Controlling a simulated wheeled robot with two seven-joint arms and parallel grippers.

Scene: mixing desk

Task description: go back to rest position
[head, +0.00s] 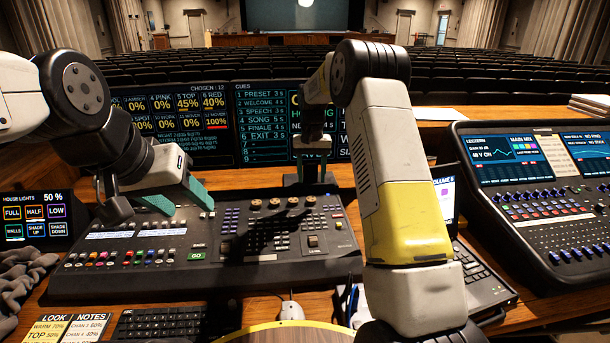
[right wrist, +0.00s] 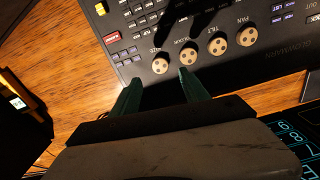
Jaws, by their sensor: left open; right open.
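My left gripper (head: 187,207) is open and empty, with its teal fingers above the left part of the lighting console (head: 270,281). My right gripper (head: 311,178) is partly hidden by my own right arm and sits at the far edge of the console. In the right wrist view, my right gripper (right wrist: 160,84) is open and empty, its teal fingertips close to the row of round encoder knobs (right wrist: 216,46). Nothing is between the fingers. I cannot tell whether either gripper touches the console.
Two dark screens, the channel screen (head: 175,130) and the cue screen (head: 262,132), stand behind the console. A sound mixer (head: 545,215) is at the right and a laptop (head: 485,280) beside it. A house lights panel (head: 35,215) and grey cloth (head: 20,280) lie at left.

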